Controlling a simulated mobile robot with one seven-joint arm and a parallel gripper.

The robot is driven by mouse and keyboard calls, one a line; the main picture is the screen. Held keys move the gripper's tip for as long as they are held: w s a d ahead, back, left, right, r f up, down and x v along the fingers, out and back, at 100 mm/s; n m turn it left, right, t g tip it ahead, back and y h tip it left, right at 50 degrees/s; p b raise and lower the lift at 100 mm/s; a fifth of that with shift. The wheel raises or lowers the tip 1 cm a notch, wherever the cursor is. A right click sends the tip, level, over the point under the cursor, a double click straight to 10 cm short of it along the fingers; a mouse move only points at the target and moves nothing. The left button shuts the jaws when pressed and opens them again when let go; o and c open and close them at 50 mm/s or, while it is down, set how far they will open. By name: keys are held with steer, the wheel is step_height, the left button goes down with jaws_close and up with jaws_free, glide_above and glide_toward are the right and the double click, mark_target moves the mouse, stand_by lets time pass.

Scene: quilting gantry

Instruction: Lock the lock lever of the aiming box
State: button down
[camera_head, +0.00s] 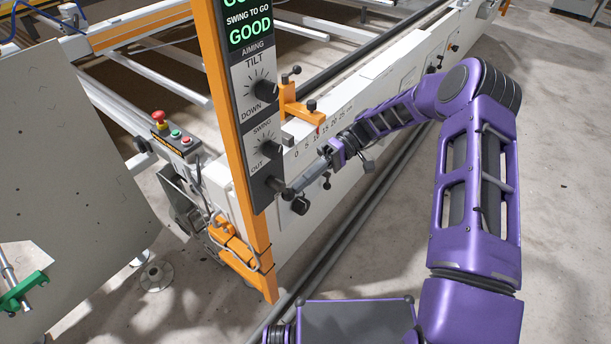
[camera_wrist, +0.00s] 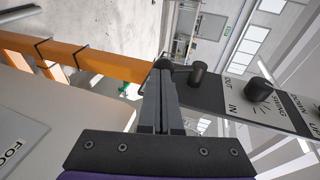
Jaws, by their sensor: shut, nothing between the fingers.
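The aiming box is a grey panel (camera_head: 246,88) on an orange post, with a black TILT knob (camera_head: 266,90) and a black SWING knob (camera_head: 271,146). In the wrist view the SWING knob (camera_wrist: 259,90) is at the right. At the panel's lower end is the dark lock lever (camera_head: 275,184); in the wrist view its arm runs sideways to a black cylindrical grip (camera_wrist: 199,73). My gripper (camera_head: 290,191) is shut and empty, its tips at the lever. In the wrist view my fingertips (camera_wrist: 161,70) overlap the lever's pivot end; I cannot tell whether they touch.
The white beam (camera_head: 345,120) with a number scale runs behind my forearm. A control box with a red button (camera_head: 159,116) stands left of the post. Concrete floor (camera_head: 375,265) is open in front.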

steer(key=shift+s+a+f+b, duration=0.35)
steer(key=shift+s+f, duration=0.15)
steer(key=shift+f, duration=0.05)
steer(key=shift+s+a+f+b, duration=0.35)
steer(key=shift+s+f, duration=0.1)
steer(key=shift+f, duration=0.1)
steer(key=shift+s+a+f, duration=0.1)
